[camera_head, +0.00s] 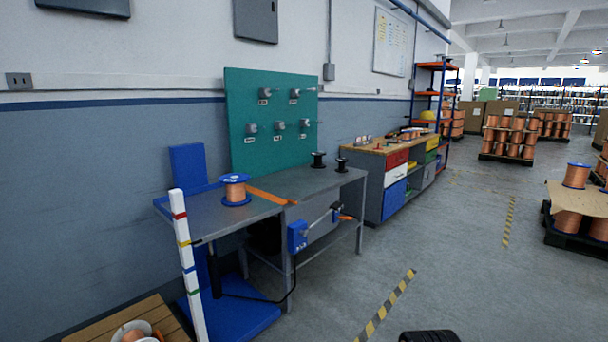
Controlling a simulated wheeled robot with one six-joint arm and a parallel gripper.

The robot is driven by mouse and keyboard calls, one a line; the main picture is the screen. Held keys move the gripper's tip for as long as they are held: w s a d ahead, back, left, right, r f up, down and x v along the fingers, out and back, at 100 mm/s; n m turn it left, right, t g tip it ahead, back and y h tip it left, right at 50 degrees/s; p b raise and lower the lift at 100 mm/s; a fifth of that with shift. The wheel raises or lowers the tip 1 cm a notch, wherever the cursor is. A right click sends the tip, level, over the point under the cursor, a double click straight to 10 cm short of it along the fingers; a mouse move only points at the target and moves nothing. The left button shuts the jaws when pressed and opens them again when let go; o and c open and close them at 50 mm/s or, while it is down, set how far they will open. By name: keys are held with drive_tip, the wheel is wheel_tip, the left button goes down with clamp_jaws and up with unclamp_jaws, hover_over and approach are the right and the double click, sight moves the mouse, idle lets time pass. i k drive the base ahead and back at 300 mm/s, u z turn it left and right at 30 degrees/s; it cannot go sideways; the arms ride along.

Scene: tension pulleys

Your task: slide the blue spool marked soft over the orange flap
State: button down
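A spool with blue flanges and copper-coloured wire (235,190) stands upright on the left part of a grey metal table (312,182). Any marking on it is too small to read. A flat orange strip, which looks like the orange flap (272,197), lies across the tabletop just right of the spool. The two are close, and I cannot tell whether they touch. My gripper is not recognisable in this view.
Two black spools (318,160) stand at the table's back right. A teal board (240,130) with small pulleys rises behind. A white post with coloured bands (183,250) stands at the front left. A blue box (297,237) hangs at the table front.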

sight(236, 189)
drive_tip(key=z, duration=0.45)
drive_tip(key=i, duration=1.9)
drive_tip(key=u, duration=1.2)
drive_tip(key=i, duration=0.8)
drive_tip(key=u, duration=0.95)
